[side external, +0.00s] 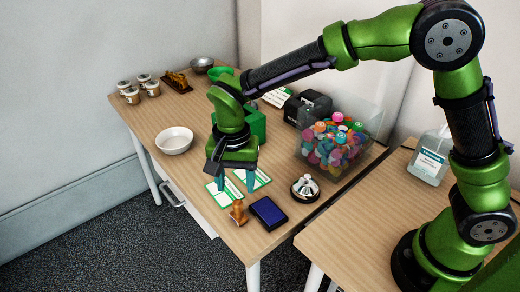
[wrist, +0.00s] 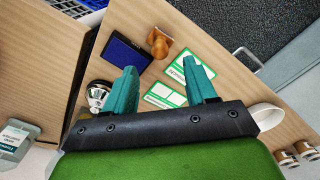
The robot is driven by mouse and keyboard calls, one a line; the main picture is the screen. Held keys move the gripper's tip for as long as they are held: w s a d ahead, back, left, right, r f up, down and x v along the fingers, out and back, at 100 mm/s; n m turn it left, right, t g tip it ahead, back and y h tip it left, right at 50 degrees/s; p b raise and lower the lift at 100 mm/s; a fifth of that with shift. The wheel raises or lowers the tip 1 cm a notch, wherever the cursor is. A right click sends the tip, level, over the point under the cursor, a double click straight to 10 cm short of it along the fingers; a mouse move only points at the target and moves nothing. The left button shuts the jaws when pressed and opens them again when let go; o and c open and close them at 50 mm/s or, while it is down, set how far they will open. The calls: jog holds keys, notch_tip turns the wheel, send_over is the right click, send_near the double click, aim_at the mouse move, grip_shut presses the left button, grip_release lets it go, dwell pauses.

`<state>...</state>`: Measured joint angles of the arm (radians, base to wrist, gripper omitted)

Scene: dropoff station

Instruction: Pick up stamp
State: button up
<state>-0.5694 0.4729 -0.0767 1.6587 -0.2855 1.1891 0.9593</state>
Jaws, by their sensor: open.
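The stamp (side external: 238,212) has a brown wooden handle and stands near the table's front edge in the side view. In the wrist view the stamp (wrist: 160,42) lies beyond my fingertips, beside the blue ink pad (wrist: 128,52). The ink pad (side external: 268,212) is just right of the stamp in the side view. My gripper (side external: 232,184) is open and empty, above the green-edged cards and behind the stamp. Its two teal fingers (wrist: 160,75) are spread apart in the wrist view, with no contact on the stamp.
Green-edged cards (side external: 222,193) lie under my gripper. A service bell (side external: 305,188) stands right of the ink pad, and a clear bin of colourful lids (side external: 338,142) is behind it. A white bowl (side external: 174,140) sits left. The table's front edge is close to the stamp.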

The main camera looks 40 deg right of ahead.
aim_at(237, 202)
notch_tip(237, 202, down, 9)
jog(key=shift+r, duration=0.1)
dwell(0.4)
jog(key=shift+c, duration=0.5)
grip_shut()
